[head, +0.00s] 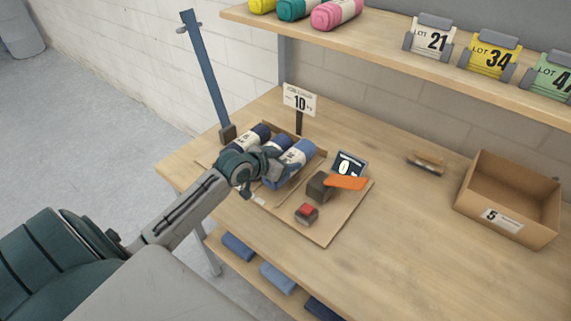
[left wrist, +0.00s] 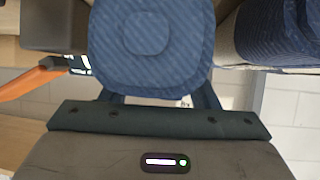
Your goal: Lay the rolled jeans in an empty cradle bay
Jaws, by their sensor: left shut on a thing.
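The rolled jeans, a blue denim roll (left wrist: 150,45), fill the upper middle of the left wrist view, end toward the camera, between my left gripper's fingers. In the head view a blue roll with a pale band (head: 299,152) lies at the gripper's far right side; it appears to be the held one. My left gripper (head: 272,160) is shut on the roll, low over the cardboard cradle (head: 318,165). A darker banded roll (head: 256,135) lies to its left; it also shows at the right in the left wrist view (left wrist: 275,30). The arm partly hides the cradle's bays.
A sign marked 10 (head: 299,100) stands behind. An empty open box (head: 510,195) stands at the right. The bench between is mostly clear; a shelf hangs above.

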